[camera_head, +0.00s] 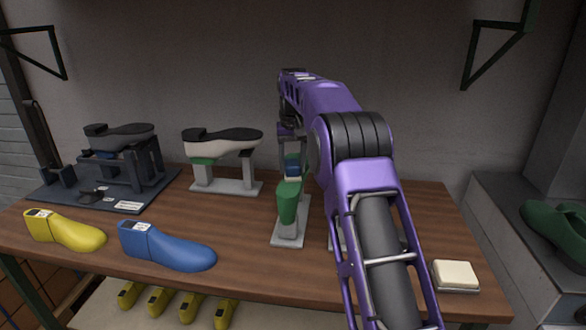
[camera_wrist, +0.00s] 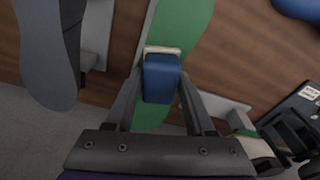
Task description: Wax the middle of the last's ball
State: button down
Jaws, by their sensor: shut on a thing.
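The green last (camera_head: 287,205) stands sole-up on a grey stand in mid-bench, partly hidden by my arm. Its long green sole (camera_wrist: 188,28) runs beneath my gripper in the wrist view. My gripper (camera_wrist: 160,88) is shut on a blue block (camera_wrist: 161,80) with a cream pad (camera_wrist: 162,50) at its far end. In the head view the blue block (camera_head: 292,168) sits at the top of the green last, pad side down. The pad is over the sole's middle width; I cannot tell whether it touches. My gripper (camera_head: 291,152) is partly hidden there.
A grey-soled last (camera_wrist: 48,50) stands close beside the green one. A white last (camera_head: 222,143) with a black sole stands behind left. Yellow (camera_head: 65,231) and blue (camera_head: 165,246) lasts lie at front left. A cream block on a dish (camera_head: 456,274) sits at right.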

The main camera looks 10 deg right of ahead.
aim_at(289, 185)
jog(key=shift+s+a+f+b, duration=0.2)
jog(key=shift+s+b, duration=0.4)
jog(key=shift+b, duration=0.3)
jog(key=shift+s+a+b, duration=0.3)
jog(key=shift+s+b, duration=0.45)
jog(key=shift+s, duration=0.1)
jog(key=shift+s+a+b, duration=0.25)
jog(key=shift+s+b, duration=0.5)
jog(key=shift+s, duration=0.1)
jog(key=shift+s+a+r, duration=0.15)
jog(key=shift+s+a, duration=0.05)
jog(key=shift+s, duration=0.35)
jog(key=shift+s+a+r, duration=0.15)
jog(key=shift+s+a, duration=0.05)
jog(key=shift+s, duration=0.35)
jog(key=shift+a, duration=0.1)
